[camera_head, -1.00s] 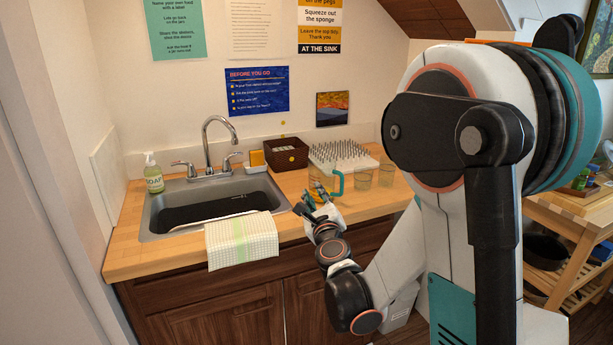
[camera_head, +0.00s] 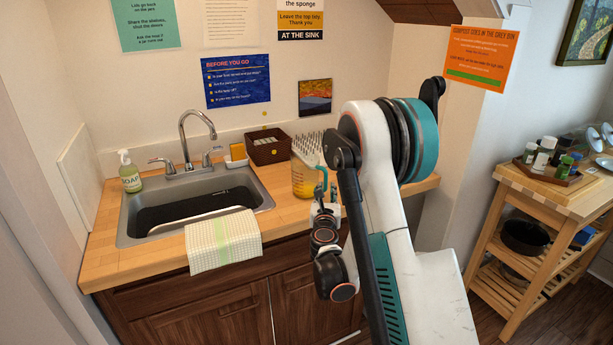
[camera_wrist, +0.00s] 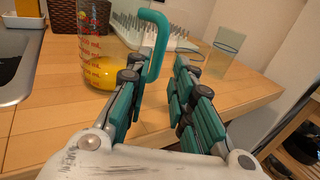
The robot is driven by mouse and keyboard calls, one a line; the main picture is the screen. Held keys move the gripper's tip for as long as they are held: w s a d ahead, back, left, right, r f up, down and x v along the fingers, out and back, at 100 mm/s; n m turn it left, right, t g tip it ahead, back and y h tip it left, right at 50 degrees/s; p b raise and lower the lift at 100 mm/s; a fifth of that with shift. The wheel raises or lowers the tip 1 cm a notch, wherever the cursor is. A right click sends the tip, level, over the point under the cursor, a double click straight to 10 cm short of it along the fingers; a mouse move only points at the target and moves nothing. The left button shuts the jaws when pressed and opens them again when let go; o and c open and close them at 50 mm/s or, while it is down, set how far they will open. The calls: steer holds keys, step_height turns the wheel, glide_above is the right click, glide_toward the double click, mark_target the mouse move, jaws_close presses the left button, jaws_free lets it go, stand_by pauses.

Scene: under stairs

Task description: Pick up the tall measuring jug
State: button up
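The tall measuring jug (camera_head: 303,180) stands upright on the wooden counter, clear with red markings, yellow-orange liquid and a teal handle. In the wrist view the jug (camera_wrist: 98,52) is at upper left, its top cut off by the frame. Its handle (camera_wrist: 158,42) reaches right, just beyond my fingertips and in line with the gap between them. My gripper (camera_wrist: 162,78) is open, with nothing between its finger pads. In the head view my gripper (camera_head: 324,203) is at the counter's front edge beside the handle. I cannot tell whether the left finger touches the handle.
A clear glass (camera_wrist: 224,52) stands to the right of the handle. A white pegged drying rack (camera_wrist: 180,40) and a brown woven basket (camera_head: 269,148) are behind the jug. The sink (camera_head: 190,203) and a hanging towel (camera_head: 223,240) are left. A wooden cart (camera_head: 545,215) stands at right.

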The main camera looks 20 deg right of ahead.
mark_target(326, 183)
steer(key=shift+r+b+x, duration=0.1)
steer(key=shift+b+x, duration=0.4)
steer(key=shift+x, duration=1.05)
steer(key=shift+r+b+x, duration=0.15)
steer(key=shift+b+x, duration=0.3)
steer(key=shift+x, duration=1.15)
steer(key=shift+a, duration=0.15)
jaws_close()
